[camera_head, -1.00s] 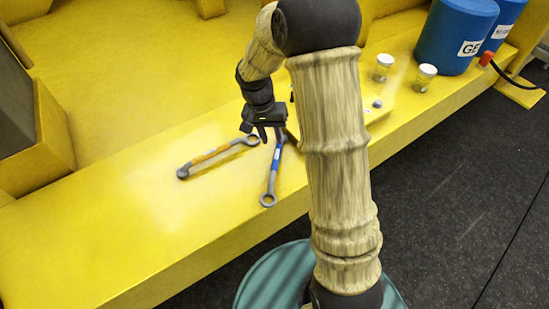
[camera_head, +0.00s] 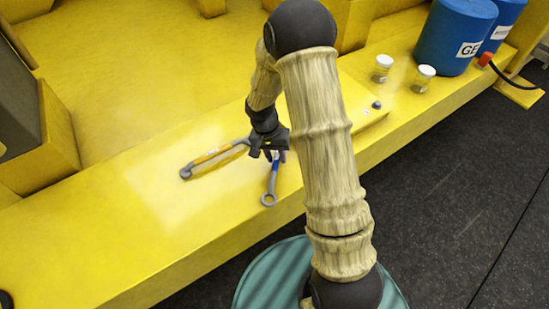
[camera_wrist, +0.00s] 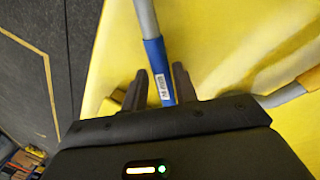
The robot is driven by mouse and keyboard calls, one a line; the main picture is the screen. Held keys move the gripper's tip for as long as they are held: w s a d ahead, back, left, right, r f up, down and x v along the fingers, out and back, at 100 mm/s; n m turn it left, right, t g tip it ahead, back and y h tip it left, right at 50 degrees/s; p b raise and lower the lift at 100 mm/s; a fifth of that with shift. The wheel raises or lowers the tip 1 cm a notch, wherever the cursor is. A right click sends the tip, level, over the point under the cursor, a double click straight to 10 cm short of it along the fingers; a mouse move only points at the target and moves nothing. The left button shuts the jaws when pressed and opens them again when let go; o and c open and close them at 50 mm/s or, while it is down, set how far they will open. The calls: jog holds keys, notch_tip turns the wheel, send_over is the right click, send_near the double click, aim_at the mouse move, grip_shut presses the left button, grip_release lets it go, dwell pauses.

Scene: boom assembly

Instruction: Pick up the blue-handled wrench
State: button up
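The blue-handled wrench (camera_head: 271,182) lies on the yellow ledge, its grey ring end toward the front edge. My gripper (camera_head: 270,153) is above its far part and hides that end. In the wrist view the blue handle (camera_wrist: 157,68) with a white label runs between the two fingers of my gripper (camera_wrist: 165,76). The fingers are apart, with gaps beside the handle, so the gripper is open. I cannot tell how high the fingertips are above the ledge. An orange-handled wrench (camera_head: 212,155) lies to the left; its orange handle also shows in the wrist view (camera_wrist: 309,80).
The yellow ledge (camera_head: 120,220) is bare at the left and front. Two small jars (camera_head: 383,68) (camera_head: 425,78) and blue barrels (camera_head: 455,35) stand at the right. A raised yellow plate (camera_head: 362,112) with a dark knob is behind my arm.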

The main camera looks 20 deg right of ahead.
jog(key=shift+d+f, duration=0.2)
jog(key=shift+f, duration=1)
jog(key=shift+s, duration=0.1)
grip_shut()
